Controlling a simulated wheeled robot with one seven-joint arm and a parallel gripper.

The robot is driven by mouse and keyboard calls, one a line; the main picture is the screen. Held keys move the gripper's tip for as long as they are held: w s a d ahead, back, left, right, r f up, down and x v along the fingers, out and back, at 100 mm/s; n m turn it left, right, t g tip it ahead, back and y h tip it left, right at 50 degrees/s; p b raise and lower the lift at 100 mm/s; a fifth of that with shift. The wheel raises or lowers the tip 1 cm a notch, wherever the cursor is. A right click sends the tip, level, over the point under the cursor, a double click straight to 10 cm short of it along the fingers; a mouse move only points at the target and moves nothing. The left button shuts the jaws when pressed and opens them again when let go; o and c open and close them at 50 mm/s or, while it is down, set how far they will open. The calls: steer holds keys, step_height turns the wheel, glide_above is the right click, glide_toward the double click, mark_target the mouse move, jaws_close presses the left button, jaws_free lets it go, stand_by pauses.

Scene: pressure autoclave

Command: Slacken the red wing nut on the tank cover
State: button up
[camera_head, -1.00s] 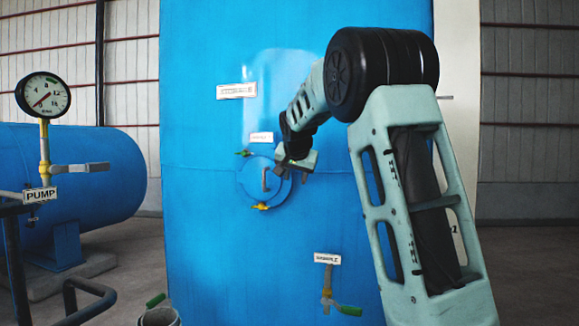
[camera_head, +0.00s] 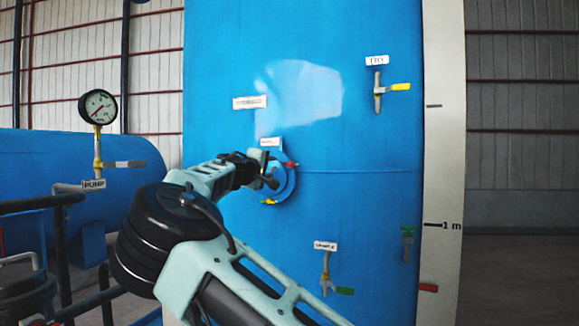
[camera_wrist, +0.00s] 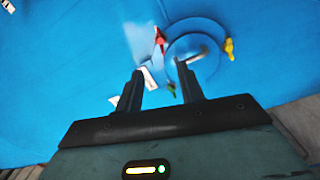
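The round blue tank cover (camera_head: 286,187) is on the front of the tall blue tank, partly hidden by my gripper in the head view. The red wing nut (camera_head: 291,164) is at its upper right there. In the wrist view the red wing nut (camera_wrist: 160,41) sits at the left rim of the cover (camera_wrist: 205,32), beyond my fingertips. A yellow wing nut (camera_wrist: 229,48) is on the right rim and a green one (camera_wrist: 171,89) is near my right finger. My gripper (camera_wrist: 159,68) is open, its fingers apart with no nut between them. It also shows in the head view (camera_head: 272,180).
A handle (camera_wrist: 192,57) crosses the cover. A sample tap (camera_head: 326,272) is below the cover, and a yellow-handled tap (camera_head: 379,92) is at the upper right. A pump gauge (camera_head: 98,107), dark rails (camera_head: 40,203) and a second blue tank (camera_head: 145,160) are at the left.

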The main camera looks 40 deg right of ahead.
mark_target(291, 165)
steer(key=p+x, duration=0.6)
steer(key=x, duration=0.8)
steer(key=shift+d+r, duration=0.15)
steer(key=shift+d, duration=0.15)
steer(key=shift+w+d+p, duration=0.3)
steer(key=shift+d+p, duration=0.05)
steer(key=shift+d, duration=0.2)
steer(key=shift+f, duration=0.2)
jaws_close()
steer(key=shift+b, duration=0.3)
